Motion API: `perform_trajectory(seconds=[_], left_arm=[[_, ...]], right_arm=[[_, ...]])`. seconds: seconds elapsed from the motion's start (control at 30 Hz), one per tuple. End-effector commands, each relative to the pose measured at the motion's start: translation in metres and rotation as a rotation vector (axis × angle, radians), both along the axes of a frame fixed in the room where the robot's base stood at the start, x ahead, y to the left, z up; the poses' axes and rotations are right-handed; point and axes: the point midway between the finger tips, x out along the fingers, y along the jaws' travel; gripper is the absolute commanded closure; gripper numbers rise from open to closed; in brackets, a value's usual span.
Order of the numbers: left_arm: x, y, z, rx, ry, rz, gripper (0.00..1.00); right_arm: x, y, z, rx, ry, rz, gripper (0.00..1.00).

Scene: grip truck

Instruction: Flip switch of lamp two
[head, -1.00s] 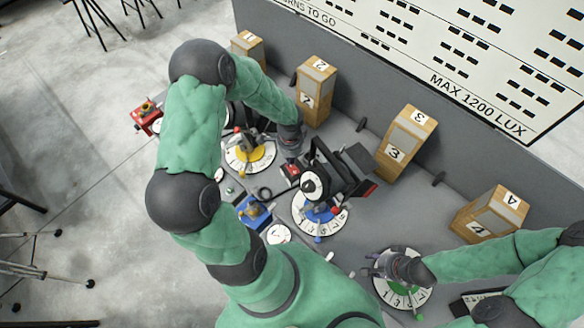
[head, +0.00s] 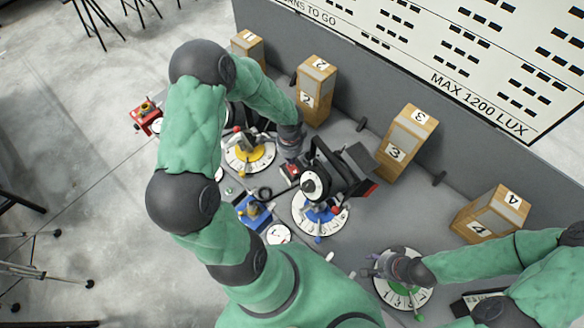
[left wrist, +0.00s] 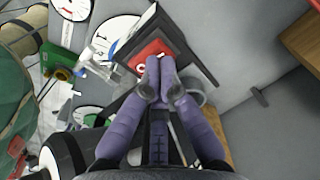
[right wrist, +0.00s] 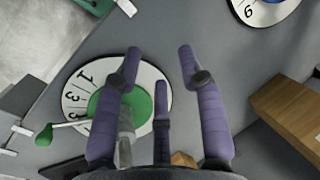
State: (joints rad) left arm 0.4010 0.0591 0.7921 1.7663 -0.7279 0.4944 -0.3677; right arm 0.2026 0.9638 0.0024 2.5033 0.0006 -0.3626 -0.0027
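A black lamp (head: 330,178) with open flaps stands over a white dial with a blue centre (head: 320,212). A red switch box (left wrist: 150,52) with a white mark is on the lamp's back, in the left wrist view. My left gripper (left wrist: 163,84) has its fingertips together right at this red box; I cannot tell if they touch it. In the head view my left gripper (head: 291,148) is beside the lamp's back. No number shows on the lamp itself. My right gripper (right wrist: 158,65) is open and empty above a dial with a green centre (right wrist: 125,108).
Wooden boxes numbered 2 (head: 316,92), 3 (head: 406,140) and 4 (head: 492,214) stand along the grey back wall. A yellow-centred dial (head: 250,155), a blue device (head: 254,212) and a red device (head: 147,114) lie left. Bare table lies between the lamp and box 4.

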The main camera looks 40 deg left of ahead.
Motion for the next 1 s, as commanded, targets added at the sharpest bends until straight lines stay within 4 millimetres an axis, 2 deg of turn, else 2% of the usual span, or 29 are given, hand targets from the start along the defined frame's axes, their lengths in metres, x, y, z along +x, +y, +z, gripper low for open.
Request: perform_trajectory(seconds=[1.0], left_arm=[[0.0, 0.0, -0.014, 0.0, 0.0, 0.0, 1.0]], right_arm=[[0.0, 0.0, -0.013, 0.0, 0.0, 0.0, 0.6]])
